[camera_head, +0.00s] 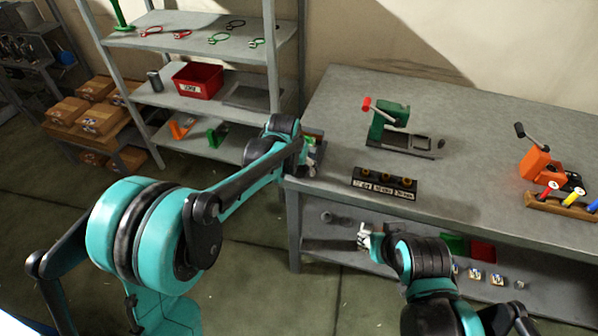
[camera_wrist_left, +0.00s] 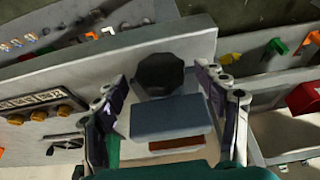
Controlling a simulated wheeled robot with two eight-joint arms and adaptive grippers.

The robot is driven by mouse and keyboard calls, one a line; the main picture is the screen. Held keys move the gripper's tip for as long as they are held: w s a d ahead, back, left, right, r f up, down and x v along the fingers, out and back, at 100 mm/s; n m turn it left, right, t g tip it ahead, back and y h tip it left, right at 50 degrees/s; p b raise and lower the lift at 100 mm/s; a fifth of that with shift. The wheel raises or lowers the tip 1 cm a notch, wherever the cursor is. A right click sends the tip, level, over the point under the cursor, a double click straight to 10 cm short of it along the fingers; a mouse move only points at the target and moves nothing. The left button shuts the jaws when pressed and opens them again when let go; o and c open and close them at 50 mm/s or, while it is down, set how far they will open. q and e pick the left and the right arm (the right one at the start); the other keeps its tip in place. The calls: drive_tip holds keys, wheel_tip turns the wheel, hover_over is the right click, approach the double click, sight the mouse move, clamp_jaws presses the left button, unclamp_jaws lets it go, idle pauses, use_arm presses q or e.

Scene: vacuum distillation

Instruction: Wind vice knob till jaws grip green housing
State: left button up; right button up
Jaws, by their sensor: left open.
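My left gripper (camera_head: 310,158) is at the left end of the workbench. In the left wrist view its fingers (camera_wrist_left: 160,80) are spread apart, on either side of a dark many-sided knob (camera_wrist_left: 160,70). Below the knob is a blue-grey block (camera_wrist_left: 166,118) with a red-brown strip (camera_wrist_left: 176,143); this looks like the vice. Its jaws cannot be made out. A green bit (camera_wrist_left: 112,148) shows beside the left finger, but I cannot tell if it is the housing. My right gripper (camera_head: 365,238) is in front of the bench, below its top; its finger opening is unclear.
On the bench stand a green device with a red-tipped lever (camera_head: 388,118), a black panel with orange knobs (camera_head: 384,183) and an orange device (camera_head: 540,163). A wooden holder (camera_head: 560,206) lies at the right. A shelf with a red bin (camera_head: 197,80) stands behind at the left.

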use_arm(q)
drive_tip(key=shift+x, duration=1)
drive_tip(key=c, duration=1.2)
drive_tip(key=shift+o, duration=0.2)
drive_tip(key=shift+d+m+t+y, duration=0.2)
drive_tip(key=shift+m+t+y, duration=0.15)
drive_tip(key=shift+y, duration=0.65)
drive_tip(key=shift+s+a+t+y, duration=0.15)
drive_tip(key=shift+t+y, duration=0.2)
drive_tip(key=shift+y, duration=0.65)
drive_tip(key=o, duration=1.2)
drive_tip(key=shift+f, duration=0.1)
drive_tip(key=shift+c, duration=0.2)
